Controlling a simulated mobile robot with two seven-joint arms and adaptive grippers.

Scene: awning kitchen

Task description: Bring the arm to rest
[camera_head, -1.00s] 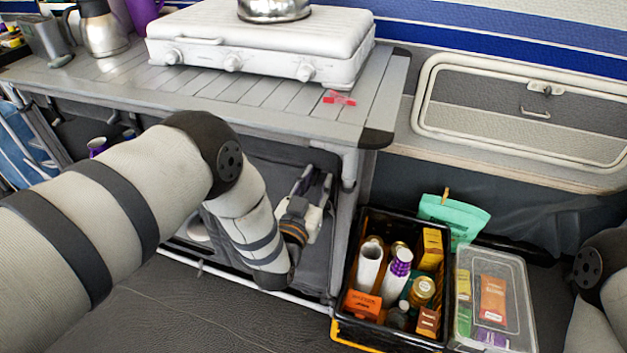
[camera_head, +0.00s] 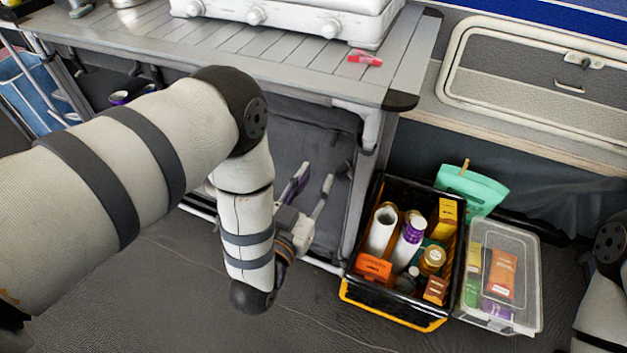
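My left arm reaches in from the left and bends down in front of the table. My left gripper (camera_head: 312,180) is beyond the wrist, pointing away toward the table's dark lower compartment. Its two fingers are spread apart with nothing visible between them. The wrist hides part of the gripper's base. Part of my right arm shows at the right edge, and its gripper is out of the picture.
A slatted table (camera_head: 270,62) carries a white stove (camera_head: 330,25) and a red item (camera_head: 365,58). Right of my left gripper stand a black crate (camera_head: 385,308) of bottles and boxes, a clear lidded box (camera_head: 520,270) and a teal bag (camera_head: 470,188). Floor in front is clear.

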